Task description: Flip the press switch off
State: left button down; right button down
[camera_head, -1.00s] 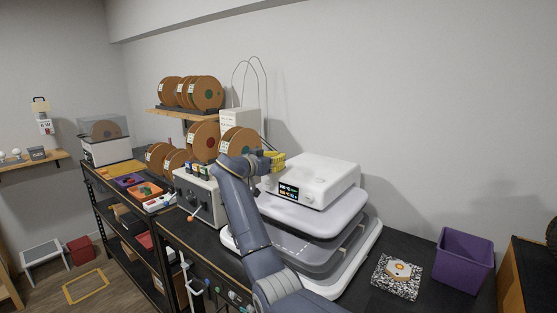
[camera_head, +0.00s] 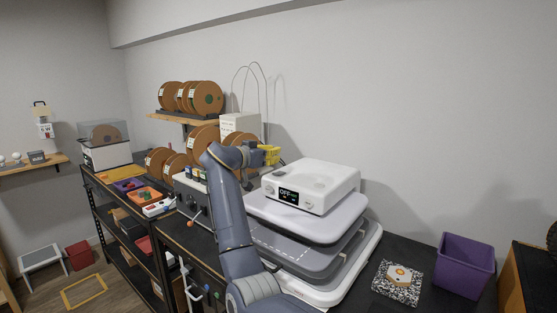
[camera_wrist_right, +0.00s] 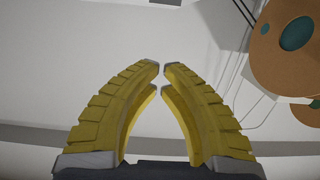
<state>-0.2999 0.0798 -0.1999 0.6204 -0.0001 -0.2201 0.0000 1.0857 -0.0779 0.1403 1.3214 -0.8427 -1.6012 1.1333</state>
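The press (camera_head: 310,225) is a stack of pale grey plates on the bench, with a white control box (camera_head: 325,178) on top. My left gripper is not in view.
Brown filament spools (camera_head: 205,98) sit on a shelf (camera_head: 185,118) behind my arm, with more below. A purple bin (camera_head: 464,263) and a speckled plate (camera_head: 397,283) lie at right on the dark bench. The wall is close behind the gripper.

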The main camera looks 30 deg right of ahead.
jog(key=r+v, duration=0.1)
jog(key=v, duration=0.5)
jog(key=shift+r, duration=0.2)
jog(key=shift+d, duration=0.15)
